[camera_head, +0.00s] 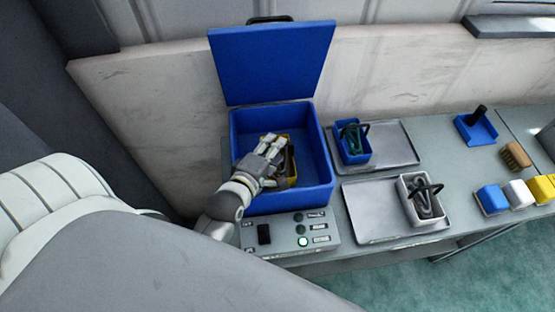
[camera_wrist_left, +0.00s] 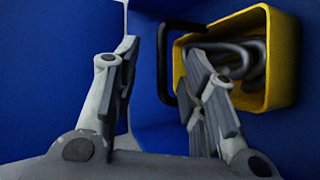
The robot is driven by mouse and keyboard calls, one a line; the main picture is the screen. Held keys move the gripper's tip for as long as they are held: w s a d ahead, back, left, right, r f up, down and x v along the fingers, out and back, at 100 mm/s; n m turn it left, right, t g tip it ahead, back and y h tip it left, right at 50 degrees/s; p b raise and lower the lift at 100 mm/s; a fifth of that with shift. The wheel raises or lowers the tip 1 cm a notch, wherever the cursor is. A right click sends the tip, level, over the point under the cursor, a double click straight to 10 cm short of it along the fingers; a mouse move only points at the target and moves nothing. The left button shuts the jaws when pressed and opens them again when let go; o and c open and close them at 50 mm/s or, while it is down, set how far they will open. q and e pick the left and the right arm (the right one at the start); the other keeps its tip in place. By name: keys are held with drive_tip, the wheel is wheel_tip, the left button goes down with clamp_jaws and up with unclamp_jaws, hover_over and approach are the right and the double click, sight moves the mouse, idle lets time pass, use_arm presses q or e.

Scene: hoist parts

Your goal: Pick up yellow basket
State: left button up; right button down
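The yellow basket (camera_head: 292,174) is inside the open blue box (camera_head: 240,128), partly hidden by my left gripper (camera_head: 270,147). In the left wrist view the yellow basket (camera_wrist_left: 283,60) holds grey curved metal parts, and its black handle (camera_wrist_left: 163,62) sticks out to the left. My left gripper (camera_wrist_left: 165,58) is open there, its two fingers apart. The handle appears between the fingertips; I cannot tell whether they touch it. My right gripper is not in view.
The blue lid (camera_head: 270,62) stands up behind the box. A control panel (camera_head: 283,237) is in front. To the right, grey trays (camera_head: 398,145) carry a small blue basket (camera_head: 350,158) and a white basket (camera_head: 408,205). Blocks (camera_head: 491,199) and a brush (camera_head: 515,155) stand farther right.

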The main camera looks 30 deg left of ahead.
use_arm(q)
drive_tip(key=x, duration=0.3)
drive_tip(key=shift+w+f, duration=0.1)
drive_tip(key=shift+w, duration=0.2)
drive_tip(key=shift+s, duration=0.1)
drive_tip(key=shift+c, duration=0.5)
drive_tip(key=c, duration=0.7)
clamp_jaws()
drive_tip(key=shift+f, duration=0.1)
